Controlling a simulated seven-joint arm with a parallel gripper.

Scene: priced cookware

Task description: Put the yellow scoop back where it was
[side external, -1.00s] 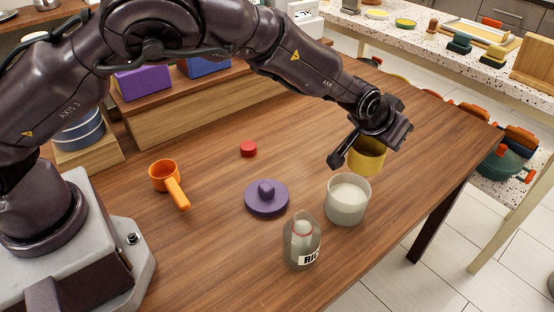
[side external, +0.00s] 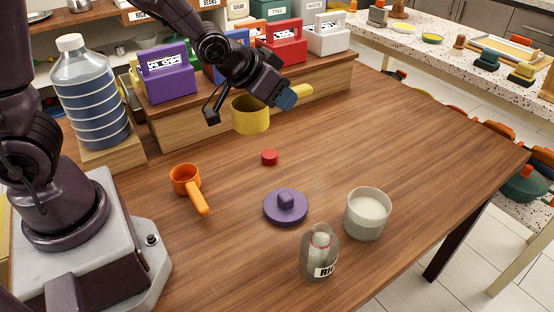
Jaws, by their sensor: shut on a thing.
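The yellow scoop (side external: 250,117) is a deep cup with a short handle pointing right. It hangs under my gripper (side external: 249,108), which is shut on it. The scoop appears in front of the wooden riser; its height above the table is hard to tell. My gripper hides part of its rim and handle. A glass jar of white grains (side external: 367,215) stands open on the table at the right. A purple lid with a knob (side external: 285,208) lies left of the jar.
An orange scoop (side external: 188,182) lies at the left, and a small red cap (side external: 269,158) lies mid-table. A bottle labelled RICE (side external: 319,255) stands near the front. Coloured caddies, including a purple one (side external: 168,75), line the riser (side external: 180,124). The table's right side is clear.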

